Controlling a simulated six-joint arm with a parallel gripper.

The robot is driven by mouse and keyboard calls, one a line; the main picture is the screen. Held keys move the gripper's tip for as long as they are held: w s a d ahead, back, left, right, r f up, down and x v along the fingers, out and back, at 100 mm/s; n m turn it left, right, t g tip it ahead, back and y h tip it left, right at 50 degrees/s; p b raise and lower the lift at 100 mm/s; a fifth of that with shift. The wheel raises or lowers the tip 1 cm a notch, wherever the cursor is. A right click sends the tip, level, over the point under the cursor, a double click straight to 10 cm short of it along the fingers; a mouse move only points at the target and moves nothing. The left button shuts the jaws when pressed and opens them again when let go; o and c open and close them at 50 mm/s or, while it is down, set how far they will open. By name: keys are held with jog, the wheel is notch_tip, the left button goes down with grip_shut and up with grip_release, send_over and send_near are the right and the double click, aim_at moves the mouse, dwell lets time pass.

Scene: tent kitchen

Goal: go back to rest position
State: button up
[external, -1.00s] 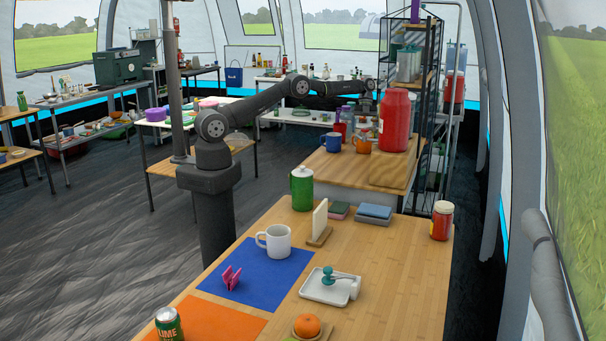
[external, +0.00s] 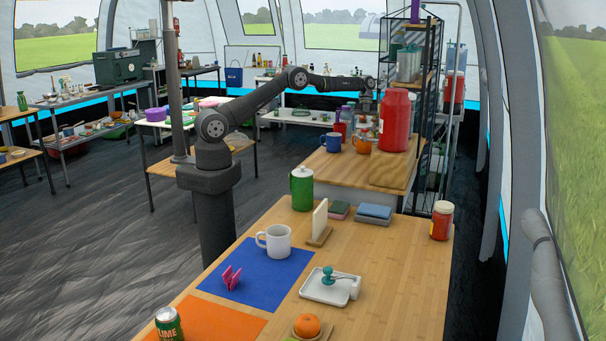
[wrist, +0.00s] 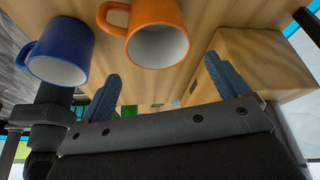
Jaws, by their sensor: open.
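My gripper (wrist: 160,88) shows in the wrist view with its two blue-grey fingers spread wide apart and nothing between them.
A large red jar (external: 395,120) and a wooden block (external: 388,175) stand on the rear counter (external: 330,168). A black wire shelf (external: 432,120) rises at its right. The front table holds a green canister (external: 301,188), white mug (external: 275,241) and white tray (external: 322,290).

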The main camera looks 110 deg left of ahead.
jog(key=s+d+r+n+t, duration=0.15)
jog(key=s+d, duration=0.25)
jog(key=d, duration=1)
jog(key=s+d+r+n, duration=0.15)
jog(key=s+d, duration=0.25)
jog(key=d, duration=1)
jog(key=w+d+f+n+y, duration=0.1)
jog(key=w+d, duration=0.3)
jog(key=d, duration=0.5)
jog(key=w+d+f+n+y, duration=0.1)
jog(key=w+d+n, duration=0.3)
jog(key=d, duration=0.5)
jog(key=shift+w+d+f+t, duration=0.2)
jog(key=shift+w+d+t, duration=0.2)
jog(key=shift+w, duration=0.3)
jog(key=shift+a, duration=0.1)
jog(key=shift+o, duration=0.9)
